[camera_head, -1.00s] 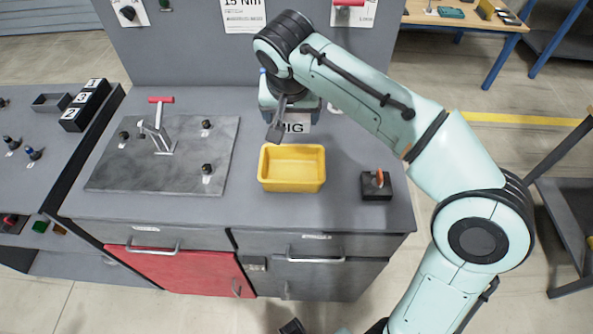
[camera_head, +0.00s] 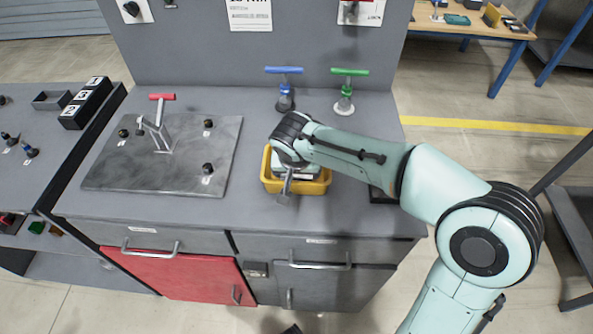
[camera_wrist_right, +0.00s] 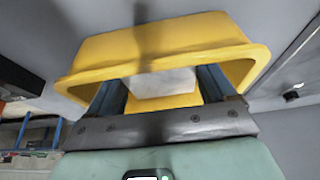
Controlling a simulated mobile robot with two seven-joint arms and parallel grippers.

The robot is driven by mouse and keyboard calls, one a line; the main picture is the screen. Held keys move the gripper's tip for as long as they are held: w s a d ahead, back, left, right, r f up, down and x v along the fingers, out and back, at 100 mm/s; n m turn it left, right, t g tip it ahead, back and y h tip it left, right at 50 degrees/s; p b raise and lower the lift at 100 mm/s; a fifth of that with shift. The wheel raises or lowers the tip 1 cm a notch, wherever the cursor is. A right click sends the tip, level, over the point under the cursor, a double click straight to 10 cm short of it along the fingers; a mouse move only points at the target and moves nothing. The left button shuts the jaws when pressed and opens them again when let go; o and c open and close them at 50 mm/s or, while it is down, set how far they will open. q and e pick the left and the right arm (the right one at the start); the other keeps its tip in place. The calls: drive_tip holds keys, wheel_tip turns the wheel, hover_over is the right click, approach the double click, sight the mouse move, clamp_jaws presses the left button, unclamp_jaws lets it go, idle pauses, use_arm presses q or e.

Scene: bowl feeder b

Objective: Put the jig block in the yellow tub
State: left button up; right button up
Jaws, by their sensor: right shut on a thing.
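The yellow tub (camera_head: 323,187) stands on the grey bench top, right of the metal plate. My right gripper (camera_head: 296,172) points down over the tub, with its wrist hiding most of the opening. In the right wrist view, its two blue fingers reach into the mouth of the tub (camera_wrist_right: 150,45). A pale grey block, the jig block (camera_wrist_right: 163,82), is between the fingers, and the gripper is shut on it. I cannot tell whether the block touches the tub floor. My left gripper is not in view.
A metal plate (camera_head: 120,168) with a red-handled clamp (camera_head: 160,125) and black knobs lies to the left. Blue-handled (camera_head: 285,88) and green-handled (camera_head: 346,90) tools stand behind the tub. A dark block (camera_head: 380,195) sits to the right, partly behind my arm.

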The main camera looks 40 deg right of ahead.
drive_tip(key=shift+f, duration=0.15)
drive_tip(key=o, duration=0.9)
drive_tip(key=shift+f, duration=0.15)
drive_tip(key=shift+o, duration=1.3)
drive_tip(key=shift+r, duration=0.6)
drive_tip(key=p+v, duration=0.1)
drive_tip(key=v, duration=1)
drive_tip(key=shift+s+a+p, duration=0.15)
drive_tip(key=shift+a+p, duration=0.05)
drive_tip(key=shift+p, duration=0.1)
